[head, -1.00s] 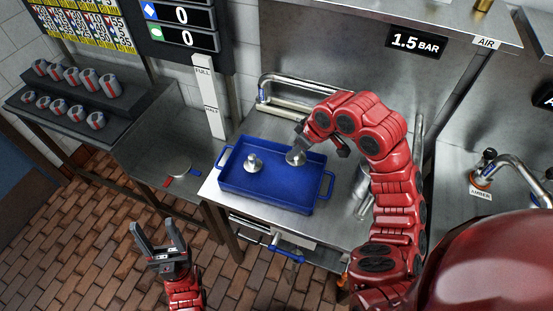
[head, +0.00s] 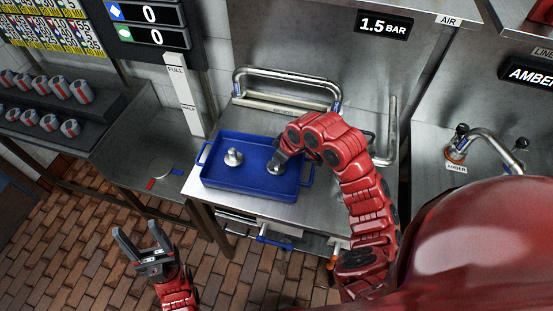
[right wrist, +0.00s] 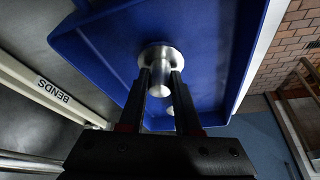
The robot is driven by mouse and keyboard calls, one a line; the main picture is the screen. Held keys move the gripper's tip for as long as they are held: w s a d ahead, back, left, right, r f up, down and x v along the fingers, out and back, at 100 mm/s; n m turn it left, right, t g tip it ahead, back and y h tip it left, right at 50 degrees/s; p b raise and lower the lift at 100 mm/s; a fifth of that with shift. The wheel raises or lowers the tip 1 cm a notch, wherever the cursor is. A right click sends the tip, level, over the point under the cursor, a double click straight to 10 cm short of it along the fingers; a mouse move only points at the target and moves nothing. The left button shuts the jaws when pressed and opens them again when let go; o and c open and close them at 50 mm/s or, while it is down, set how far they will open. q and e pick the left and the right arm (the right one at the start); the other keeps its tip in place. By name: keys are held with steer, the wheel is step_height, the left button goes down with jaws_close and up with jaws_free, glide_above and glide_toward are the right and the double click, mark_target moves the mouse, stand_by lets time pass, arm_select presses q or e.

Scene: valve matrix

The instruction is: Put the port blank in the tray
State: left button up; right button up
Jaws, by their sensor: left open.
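The blue tray (head: 225,181) stands on the steel counter. One silver port blank (head: 233,157), a flanged disc with a knob, stands in its left part. A second port blank (head: 275,167) is at the tray's right part, between the fingers of my right gripper (head: 279,159). In the right wrist view my right gripper (right wrist: 165,82) has a finger against each side of this blank's knob (right wrist: 160,78); its flange is at or just above the tray floor. Another silver piece (right wrist: 172,110) is mostly hidden behind the fingers. My left gripper (head: 143,244) is open and empty, over the floor.
A bent steel pipe (head: 285,75) runs behind the tray. A side shelf (head: 140,165) is at the left, with a rack of striped silver pieces (head: 50,100) beyond. An amber-labelled pipe fitting (head: 460,150) stands at the right.

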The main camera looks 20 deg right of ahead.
steer(key=o, duration=0.4)
